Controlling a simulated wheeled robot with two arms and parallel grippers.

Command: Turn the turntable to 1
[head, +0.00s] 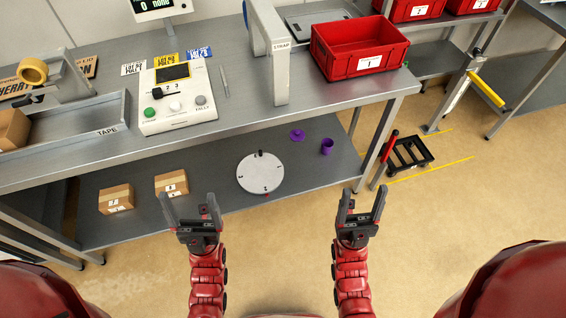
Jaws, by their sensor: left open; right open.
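The turntable (260,178) is a round light-grey disc on the lower shelf of the bench. A small black peg stands at its far edge, and a small red mark shows by its near edge. Any numbers on it are too small to read. My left gripper (189,197) is open and empty, to the left of the turntable and nearer to me. My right gripper (364,192) is open and empty, to the right of the turntable. Neither gripper touches the turntable.
Two cardboard boxes (116,199) (171,184) sit left on the lower shelf (215,170). A purple cup (327,146) and purple disc (297,135) lie behind right. The bench top above holds a control box (179,98), strap machine (270,50) and red bin (358,46).

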